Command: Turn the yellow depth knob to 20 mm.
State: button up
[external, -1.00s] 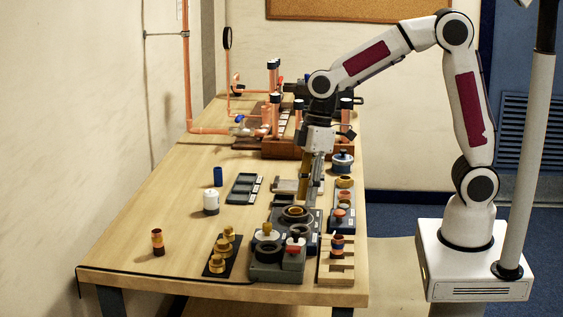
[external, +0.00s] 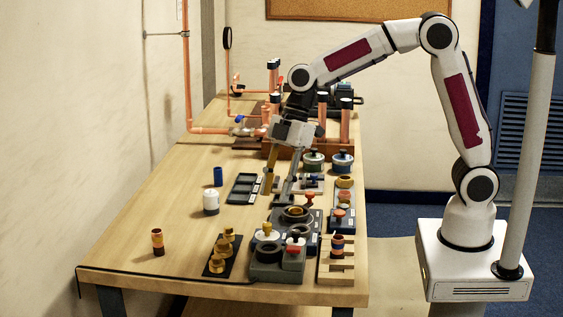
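A small yellow knob (external: 267,229) stands upright on the grey block device (external: 262,273) at the front of the bench; I take it for the depth knob. Its scale and setting are too small to read. My gripper (external: 278,192) points down above the bench, behind and slightly right of the knob and apart from it. Its two fingers, one yellow-brown and one grey, are spread with a visible gap and nothing between them.
A red knob (external: 294,241) sits right of the yellow one on the same device. A ring-topped fixture (external: 295,213) stands just behind. Brass fittings on a black mat (external: 211,267) lie at front left. A white jar (external: 211,203) stands left, with bare bench around it.

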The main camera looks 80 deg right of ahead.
aim_at(267, 223)
jog(key=shift+x, duration=3.9)
grip_shut()
